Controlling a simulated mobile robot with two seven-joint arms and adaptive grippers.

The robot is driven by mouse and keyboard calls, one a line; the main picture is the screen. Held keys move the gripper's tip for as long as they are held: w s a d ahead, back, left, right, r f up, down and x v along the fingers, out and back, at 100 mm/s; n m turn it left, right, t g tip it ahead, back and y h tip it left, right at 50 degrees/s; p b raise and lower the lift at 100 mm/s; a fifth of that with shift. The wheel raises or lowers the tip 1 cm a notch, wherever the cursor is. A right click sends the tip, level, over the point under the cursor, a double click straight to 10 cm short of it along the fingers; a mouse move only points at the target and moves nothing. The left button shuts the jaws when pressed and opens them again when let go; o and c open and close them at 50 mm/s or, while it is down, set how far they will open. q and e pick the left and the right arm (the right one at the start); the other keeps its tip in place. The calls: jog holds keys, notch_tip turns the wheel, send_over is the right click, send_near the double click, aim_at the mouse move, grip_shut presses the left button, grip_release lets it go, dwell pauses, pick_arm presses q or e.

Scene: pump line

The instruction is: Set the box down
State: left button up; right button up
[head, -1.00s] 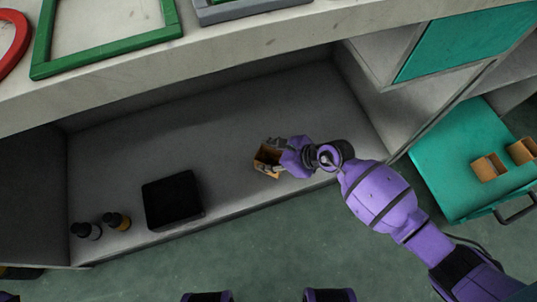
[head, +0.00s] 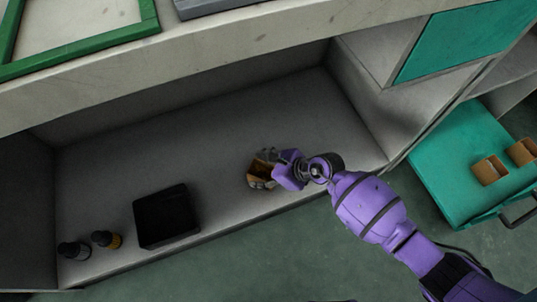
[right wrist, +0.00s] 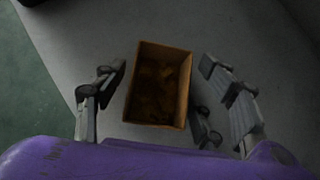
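The box (head: 259,172) is a small, open-topped orange-brown carton on the grey shelf inside the counter, left of my right arm. In the right wrist view the box (right wrist: 158,86) sits upright between my fingers, with a dark, mottled inside. My right gripper (right wrist: 163,84) is open, with a finger on each side of the box and a visible gap at both sides. In the head view the right gripper (head: 264,168) partly covers the box. My left gripper is in neither view.
A black tray (head: 166,240) and two small dark-capped bottles (head: 107,239) (head: 74,250) stand on the shelf to the left. The shelf (head: 190,140) is clear behind the box. A teal cart (head: 450,170) with two orange-brown boxes (head: 490,170) (head: 522,151) stands at the right.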

jog(key=shift+w+a+r, duration=0.1)
jog(key=shift+w+r, duration=0.1)
jog(key=shift+r, duration=0.05)
jog(key=shift+r, duration=0.2)
pick_arm(q)
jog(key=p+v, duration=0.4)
jog(key=p, duration=0.1)
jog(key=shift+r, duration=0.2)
pick_arm(e)
jog(key=v, duration=1.2)
jog(key=shift+s+f, duration=0.2)
jog(key=shift+f, duration=0.05)
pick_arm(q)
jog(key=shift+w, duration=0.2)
